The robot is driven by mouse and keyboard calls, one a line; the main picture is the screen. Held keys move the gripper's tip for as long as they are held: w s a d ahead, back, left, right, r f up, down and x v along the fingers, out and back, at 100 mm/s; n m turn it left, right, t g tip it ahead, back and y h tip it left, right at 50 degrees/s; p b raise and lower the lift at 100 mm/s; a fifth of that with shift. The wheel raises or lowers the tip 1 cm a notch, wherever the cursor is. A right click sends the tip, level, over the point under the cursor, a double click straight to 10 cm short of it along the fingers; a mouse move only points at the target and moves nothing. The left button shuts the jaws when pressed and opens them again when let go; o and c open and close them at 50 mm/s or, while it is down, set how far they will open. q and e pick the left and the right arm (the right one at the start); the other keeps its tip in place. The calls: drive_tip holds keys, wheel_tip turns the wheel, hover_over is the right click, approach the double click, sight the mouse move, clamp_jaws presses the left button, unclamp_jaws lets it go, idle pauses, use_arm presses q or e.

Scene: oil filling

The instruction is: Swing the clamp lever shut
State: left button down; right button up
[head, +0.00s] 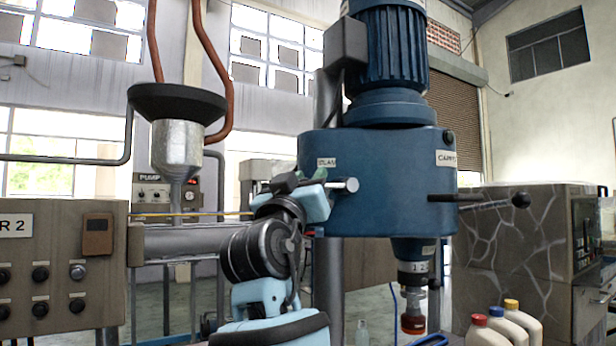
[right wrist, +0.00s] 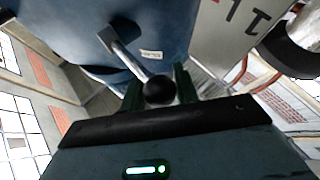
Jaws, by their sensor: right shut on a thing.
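The blue machine head (head: 385,190) carries a label reading roughly CLAM on its left side. The clamp lever (head: 345,185) is a short metal rod sticking out beside that label; most of it is hidden by my gripper in the head view. In the right wrist view, the lever's rod (right wrist: 128,58) runs from the blue housing to a black ball knob (right wrist: 160,90). My right gripper (head: 320,176) is at the lever; in the right wrist view its green fingers (right wrist: 160,86) are on either side of the knob, shut on it. My left gripper is out of view.
Another lever with a black knob (head: 520,200) sticks out at the housing's right. Bottles with coloured caps (head: 512,322) stand at the lower right. A metal funnel (head: 178,150) and a control panel (head: 60,265) are on the left. A capping spindle (head: 413,290) hangs below the head.

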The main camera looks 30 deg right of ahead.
drive_tip(key=shift+d+f+n+t, duration=0.1)
drive_tip(key=shift+f+n+t, duration=0.8)
drive_tip(key=shift+n, duration=0.1)
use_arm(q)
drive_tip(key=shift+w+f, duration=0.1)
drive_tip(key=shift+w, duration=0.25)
use_arm(e)
drive_tip(key=shift+n+t, duration=0.4)
drive_tip(key=shift+t, duration=0.1)
drive_tip(key=o, duration=0.7)
drive_tip(key=shift+c, duration=0.2)
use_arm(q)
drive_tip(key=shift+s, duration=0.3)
use_arm(e)
drive_tip(key=shift+s, duration=0.1)
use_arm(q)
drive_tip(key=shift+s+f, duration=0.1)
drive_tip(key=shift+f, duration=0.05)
use_arm(e)
drive_tip(key=shift+f, duration=0.15)
